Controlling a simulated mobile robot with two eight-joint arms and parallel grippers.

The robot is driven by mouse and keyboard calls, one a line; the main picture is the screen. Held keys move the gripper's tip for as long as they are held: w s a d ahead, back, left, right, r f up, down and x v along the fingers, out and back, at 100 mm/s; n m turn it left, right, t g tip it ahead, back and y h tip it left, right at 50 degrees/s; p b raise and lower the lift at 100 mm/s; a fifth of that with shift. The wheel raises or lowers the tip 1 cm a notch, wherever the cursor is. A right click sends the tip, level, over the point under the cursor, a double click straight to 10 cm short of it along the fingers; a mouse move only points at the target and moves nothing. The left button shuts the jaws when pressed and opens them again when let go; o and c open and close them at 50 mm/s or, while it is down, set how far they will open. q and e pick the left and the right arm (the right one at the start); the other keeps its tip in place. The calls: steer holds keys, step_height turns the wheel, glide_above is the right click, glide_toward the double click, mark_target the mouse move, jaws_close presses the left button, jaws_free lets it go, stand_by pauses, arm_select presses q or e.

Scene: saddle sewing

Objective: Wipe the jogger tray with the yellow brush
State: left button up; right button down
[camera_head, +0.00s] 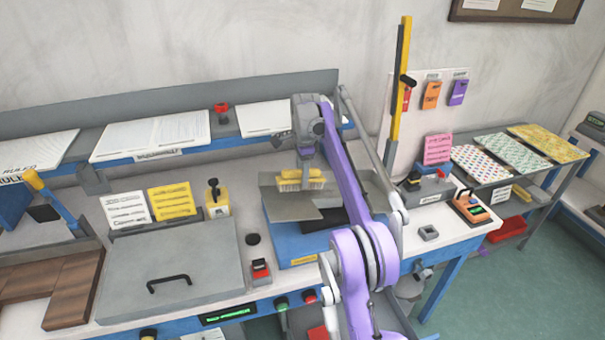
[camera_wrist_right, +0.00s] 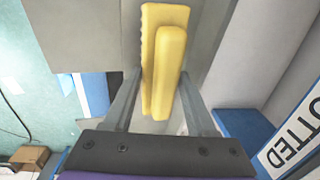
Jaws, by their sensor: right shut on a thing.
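The yellow brush (camera_head: 301,179) is in my right gripper (camera_head: 305,162), which is shut on it over the jogger tray (camera_head: 292,207). In the right wrist view the yellow brush (camera_wrist_right: 165,65) sits between the two fingers of my right gripper (camera_wrist_right: 158,85). The tray is a grey metal surface on a blue base, and its grey plate (camera_wrist_right: 85,35) also shows in the right wrist view. The brush's bristles point down at the tray; I cannot tell if they touch it. My purple right arm hides the tray's right part. My left gripper is not in view.
A grey lid with a black handle (camera_head: 190,265) lies left of the tray. A yellow bottle (camera_head: 217,200), a black knob (camera_head: 253,239) and a red-switch box (camera_head: 261,272) stand between them. A yellow-and-black upright post (camera_head: 399,95) rises behind right. Paper stacks (camera_head: 150,135) lie on the back shelf.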

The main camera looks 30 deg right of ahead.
steer(key=shift+s+a+f+b, duration=0.1)
steer(key=shift+f+b, duration=0.15)
steer(key=shift+f, duration=0.25)
steer(key=shift+s+a+f+b, duration=0.1)
steer(key=shift+f+b, duration=0.15)
steer(key=shift+f, duration=0.25)
steer(key=shift+d+r, duration=0.1)
steer(key=shift+d, duration=0.05)
